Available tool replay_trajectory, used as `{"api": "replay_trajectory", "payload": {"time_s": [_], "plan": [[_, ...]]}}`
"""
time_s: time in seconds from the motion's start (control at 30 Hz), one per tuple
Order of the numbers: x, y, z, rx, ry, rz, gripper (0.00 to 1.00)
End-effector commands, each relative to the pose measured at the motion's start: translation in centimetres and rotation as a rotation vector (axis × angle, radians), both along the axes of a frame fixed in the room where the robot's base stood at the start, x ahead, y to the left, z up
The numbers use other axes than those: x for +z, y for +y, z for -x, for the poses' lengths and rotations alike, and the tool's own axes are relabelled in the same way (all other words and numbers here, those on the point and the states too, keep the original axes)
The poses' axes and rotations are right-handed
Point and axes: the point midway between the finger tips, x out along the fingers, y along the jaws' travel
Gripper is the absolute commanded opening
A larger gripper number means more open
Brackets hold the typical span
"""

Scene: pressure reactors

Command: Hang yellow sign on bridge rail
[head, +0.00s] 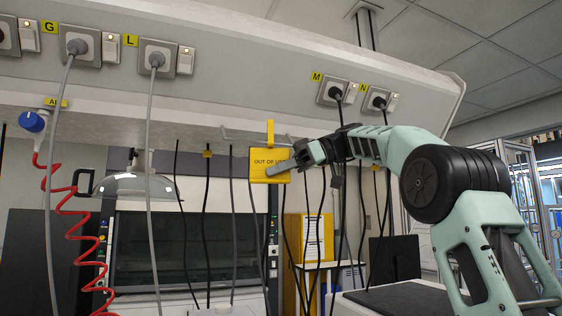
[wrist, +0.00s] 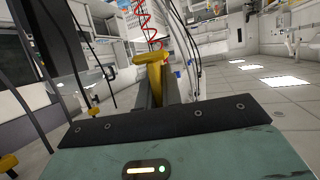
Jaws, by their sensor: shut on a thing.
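The yellow sign (head: 268,160), marked "OUT OF USE", is upright in the head view, with a yellow hook (head: 270,133) rising from its top. My gripper (head: 290,170) comes from the right and is shut on the sign near its lower right part. In the wrist view the sign's yellow hook (wrist: 151,62) stands between my fingers. A thin pale rail (head: 248,137) runs under the bridge (head: 300,90), close to the hook in the head view. I cannot tell whether the hook touches the rail.
Black cables (head: 207,220) hang from the bridge on both sides of the sign. Sockets with plugs (head: 336,92) line the bridge face. A red coiled hose (head: 72,215) hangs at the left. A fume hood (head: 180,250) and a yellow cabinet (head: 318,240) stand behind.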

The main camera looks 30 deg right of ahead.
Motion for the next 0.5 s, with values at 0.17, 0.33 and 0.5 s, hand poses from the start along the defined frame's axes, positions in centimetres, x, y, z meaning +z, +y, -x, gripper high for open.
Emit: {"api": "replay_trajectory", "payload": {"time_s": [0.17, 0.33, 0.5], "plan": [[0.3, -0.2, -1.4, 0.001, 0.001, -0.001, 0.00], [0.4, -0.5, -2.7, 0.001, 0.001, -0.001, 0.00], [0.3, -0.8, -3.9, 0.001, 0.001, -0.001, 0.00]]}}
